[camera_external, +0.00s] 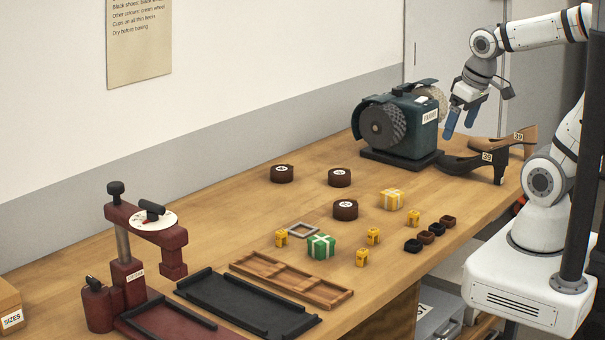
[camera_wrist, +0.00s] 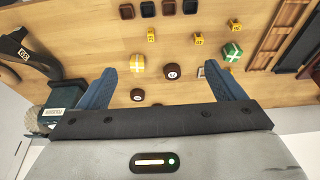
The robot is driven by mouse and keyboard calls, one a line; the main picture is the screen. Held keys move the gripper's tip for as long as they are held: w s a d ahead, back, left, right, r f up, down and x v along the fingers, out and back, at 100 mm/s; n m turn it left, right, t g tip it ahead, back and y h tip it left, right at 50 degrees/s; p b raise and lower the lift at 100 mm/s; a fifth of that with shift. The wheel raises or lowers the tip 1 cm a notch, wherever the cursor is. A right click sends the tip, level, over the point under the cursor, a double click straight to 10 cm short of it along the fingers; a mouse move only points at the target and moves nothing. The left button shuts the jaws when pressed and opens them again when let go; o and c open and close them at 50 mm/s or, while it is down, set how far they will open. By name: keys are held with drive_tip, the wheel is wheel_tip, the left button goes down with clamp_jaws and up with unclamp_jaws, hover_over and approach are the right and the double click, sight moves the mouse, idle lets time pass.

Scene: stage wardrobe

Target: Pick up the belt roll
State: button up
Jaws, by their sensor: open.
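Three dark brown belt rolls with white round labels lie apart on the wooden table. One is at the back left (camera_external: 282,174), one at the back right (camera_external: 339,178) and one nearer the front (camera_external: 345,210). In the wrist view one roll (camera_wrist: 172,72) shows between the fingers, with another (camera_wrist: 137,95) beyond it to the lower left. The third is mostly hidden by the gripper body. My gripper (camera_external: 461,122) is open and empty, raised right of the rolls by the grinding machine. Its two blue fingers (camera_wrist: 165,74) are spread wide.
The green grinding machine (camera_external: 408,122) and heeled shoes (camera_external: 487,162) stand near my arm. A yellow gift box (camera_external: 391,200), green gift box (camera_external: 321,246), small yellow blocks (camera_external: 374,236) and dark little boxes (camera_external: 431,231) lie near the rolls. A red press (camera_external: 140,225) stands left.

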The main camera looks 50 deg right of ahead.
drive_tip(key=shift+w, duration=0.1)
drive_tip(key=shift+c, duration=0.5)
drive_tip(key=m+g+b, duration=0.2)
drive_tip(key=m+g, duration=0.1)
drive_tip(key=m, duration=0.3)
hover_over(346, 204)
drive_tip(key=f, duration=1.8)
drive_tip(key=shift+w+a, duration=0.1)
drive_tip(key=shift+w, duration=0.25)
drive_tip(key=f, duration=0.2)
drive_tip(key=f+p, duration=0.1)
drive_tip(key=f, duration=0.1)
drive_tip(key=s+f+p, duration=0.1)
drive_tip(key=f, duration=0.1)
drive_tip(key=shift+f, duration=0.3)
drive_tip(key=shift+w+f, duration=0.1)
drive_tip(key=shift+f, duration=0.45)
drive_tip(key=c, duration=1.1)
